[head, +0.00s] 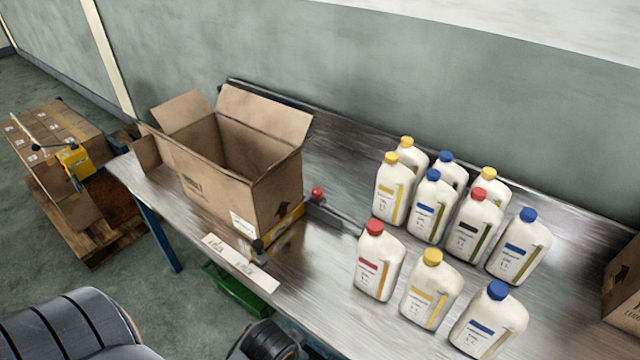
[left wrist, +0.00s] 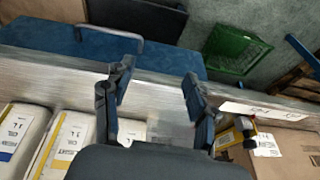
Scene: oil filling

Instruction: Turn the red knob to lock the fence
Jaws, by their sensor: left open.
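The red knob (head: 317,192) sits on top of a dark bar (head: 325,212), the likely fence, right beside the open cardboard box (head: 215,180) on the metal table. A black knob (head: 258,247) stands at the box's front corner; it seems to show in the left wrist view (left wrist: 246,127). I cannot make out the red knob there. My left gripper (left wrist: 156,92) is open and empty over the table's front edge. The head view shows dark parts of my arm at the bottom, but not the fingers clearly. My right gripper is in neither view.
Several white bottles (head: 427,290) with coloured caps stand right of the fence. A yellow strip (head: 290,222) and a white label strip (head: 240,262) lie by the box. A green crate (head: 238,290) is below the table. The metal between fence and bottles is clear.

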